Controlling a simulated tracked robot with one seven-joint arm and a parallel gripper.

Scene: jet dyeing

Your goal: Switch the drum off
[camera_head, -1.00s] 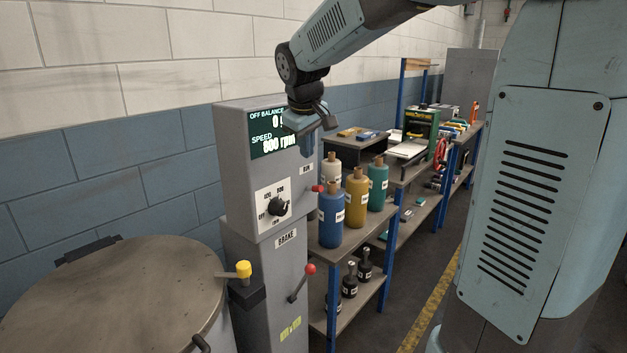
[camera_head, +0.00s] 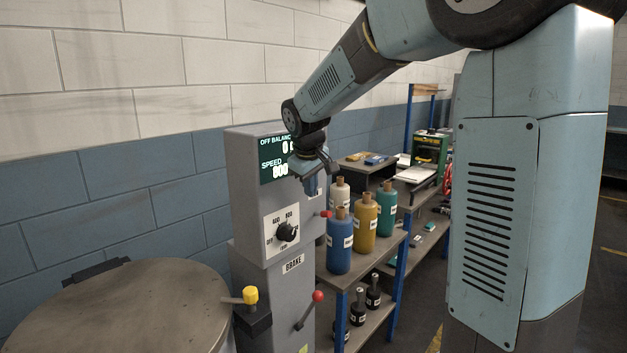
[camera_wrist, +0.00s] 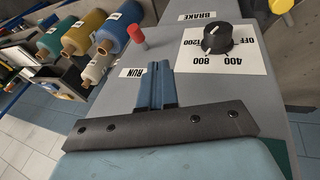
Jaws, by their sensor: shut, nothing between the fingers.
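The grey control cabinet (camera_head: 240,185) has a lit screen (camera_head: 272,170) showing OFF BALANCE 0 and a SPEED figure that starts with 800. A black knob (camera_head: 287,232) sits on a white dial plate marked OFF, 400, 800 and 1200; the knob also shows in the wrist view (camera_wrist: 218,40). Its pointer setting is hard to read. A red-tipped lever (camera_head: 326,214) is on the cabinet's right side, by the RUN label (camera_wrist: 132,72). My gripper (camera_head: 312,185) is shut and empty, close to the RUN label, above the lever and apart from the knob. The drum (camera_head: 130,310) is at lower left, lid closed.
A red-balled brake lever (camera_head: 317,296) and a yellow-topped handle (camera_head: 250,295) stick out low on the cabinet. A shelf to the right holds blue (camera_head: 339,245), yellow (camera_head: 363,225) and teal (camera_head: 386,212) bottles. A brick wall stands behind.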

